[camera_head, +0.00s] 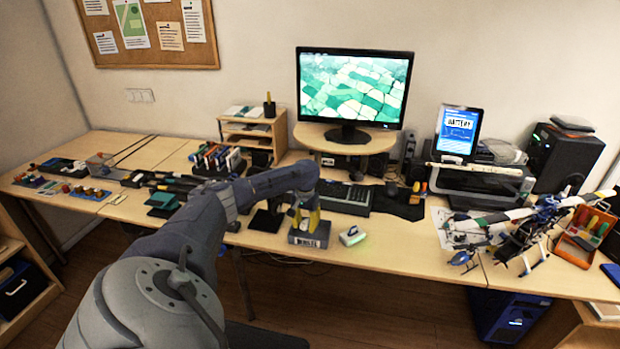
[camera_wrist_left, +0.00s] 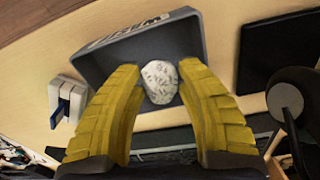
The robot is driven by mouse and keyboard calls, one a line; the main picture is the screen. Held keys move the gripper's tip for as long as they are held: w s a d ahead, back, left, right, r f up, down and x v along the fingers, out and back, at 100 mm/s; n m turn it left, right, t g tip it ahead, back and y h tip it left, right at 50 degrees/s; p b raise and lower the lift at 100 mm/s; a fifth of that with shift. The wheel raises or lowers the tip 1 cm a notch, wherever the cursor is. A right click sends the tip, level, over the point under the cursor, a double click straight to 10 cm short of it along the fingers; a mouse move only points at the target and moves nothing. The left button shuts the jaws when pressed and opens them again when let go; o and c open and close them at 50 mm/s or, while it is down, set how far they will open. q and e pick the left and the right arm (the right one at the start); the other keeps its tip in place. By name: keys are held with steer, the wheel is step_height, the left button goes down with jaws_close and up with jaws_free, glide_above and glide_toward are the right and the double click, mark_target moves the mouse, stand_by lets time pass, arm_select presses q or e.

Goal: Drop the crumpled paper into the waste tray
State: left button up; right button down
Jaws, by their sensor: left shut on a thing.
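The crumpled paper (camera_wrist_left: 160,82) is a small white ball with dark marks, seen in the left wrist view between the yellow fingers of my left gripper (camera_wrist_left: 160,72). The gripper is shut on it. In the head view my left gripper (camera_head: 305,215) points down over the waste tray (camera_head: 308,240), and I cannot make out the paper there. The tray is a grey, open, shallow box with a label on its front wall. In the left wrist view the tray (camera_wrist_left: 122,58) lies behind the paper and looks empty where visible. My right gripper is not in view.
A white device with a green light (camera_head: 352,235) stands just right of the tray. A black keyboard (camera_head: 344,196) lies behind it, below the monitor (camera_head: 354,88). A model helicopter (camera_head: 500,228) occupies the right. The front edge of the desk is close to the tray.

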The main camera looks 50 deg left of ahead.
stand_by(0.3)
arm_select(q)
steer(key=o, duration=0.8)
step_height(320, 180, up, 12)
steer(key=shift+f, duration=0.1)
stand_by(0.5)
